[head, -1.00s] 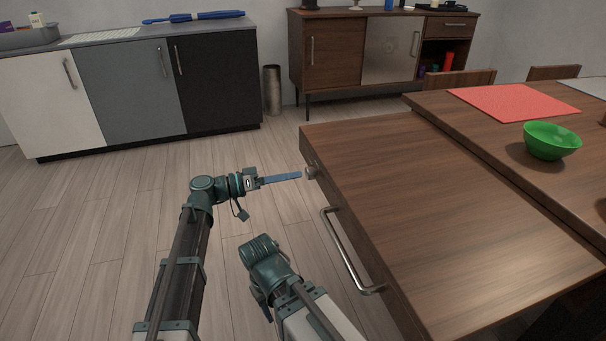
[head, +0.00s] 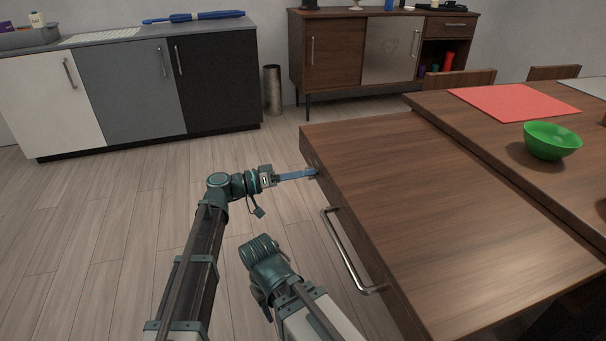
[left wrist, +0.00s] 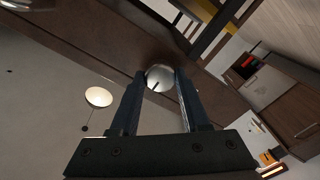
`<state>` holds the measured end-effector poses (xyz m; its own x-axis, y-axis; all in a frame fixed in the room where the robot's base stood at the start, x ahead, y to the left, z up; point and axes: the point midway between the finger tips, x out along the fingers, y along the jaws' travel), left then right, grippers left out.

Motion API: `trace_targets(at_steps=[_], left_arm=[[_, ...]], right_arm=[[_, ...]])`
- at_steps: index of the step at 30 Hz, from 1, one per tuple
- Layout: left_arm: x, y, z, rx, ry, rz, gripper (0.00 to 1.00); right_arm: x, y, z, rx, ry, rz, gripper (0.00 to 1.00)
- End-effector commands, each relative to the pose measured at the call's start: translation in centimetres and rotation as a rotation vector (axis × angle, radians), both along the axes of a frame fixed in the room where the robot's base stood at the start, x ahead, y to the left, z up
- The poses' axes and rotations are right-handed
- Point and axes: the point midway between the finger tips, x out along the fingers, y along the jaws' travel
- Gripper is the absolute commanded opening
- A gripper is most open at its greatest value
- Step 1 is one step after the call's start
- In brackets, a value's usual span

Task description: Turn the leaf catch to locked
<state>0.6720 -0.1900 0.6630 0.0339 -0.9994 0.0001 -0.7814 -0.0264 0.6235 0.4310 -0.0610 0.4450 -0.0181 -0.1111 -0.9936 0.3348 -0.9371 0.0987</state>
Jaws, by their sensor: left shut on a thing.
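The leaf catch is a round, pale metal knob (left wrist: 160,76) on the edge of the wooden table leaf (head: 430,220). A dark line marks its face. In the left wrist view it sits between my two fingertips, which touch it from both sides. In the head view my left gripper (head: 312,173) reaches in from the left, shut on the knob and mostly covering it. The knob's locked or unlocked marking cannot be read. Of my right arm only folded links show in the head view; its gripper is not visible.
A metal bar handle (head: 345,255) sticks out from the same table side, nearer me. A green bowl (head: 552,141) and a red mat (head: 512,101) are on the table's right part. Low cabinets (head: 130,95) stand at the back left. The floor left of the table is clear.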

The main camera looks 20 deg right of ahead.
Motion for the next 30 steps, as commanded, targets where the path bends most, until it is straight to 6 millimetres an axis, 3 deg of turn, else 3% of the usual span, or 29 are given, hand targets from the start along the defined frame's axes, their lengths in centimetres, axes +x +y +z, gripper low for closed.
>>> trace_targets(at_steps=[1, 4, 16, 30], left_arm=[[0.01, 0.02, -0.01, 0.001, 0.0, 0.001, 0.15], [0.01, 0.02, -0.01, 0.001, 0.0, 0.001, 0.0], [0.05, 0.04, -0.04, -0.002, 0.078, 0.001, 0.0], [0.09, 0.06, -0.1, -0.016, 0.486, 0.001, 0.0]], right_arm=[[0.0, 0.0, 0.0, 0.0, 0.0, 0.0, 0.5], [0.0, 0.0, 0.0, 0.0, 0.0, 0.0, 0.5], [0.0, 0.0, -0.02, 0.0, 0.0, 0.0, 0.5], [0.0, 0.0, -0.08, 0.0, 0.0, 0.0, 0.5]])
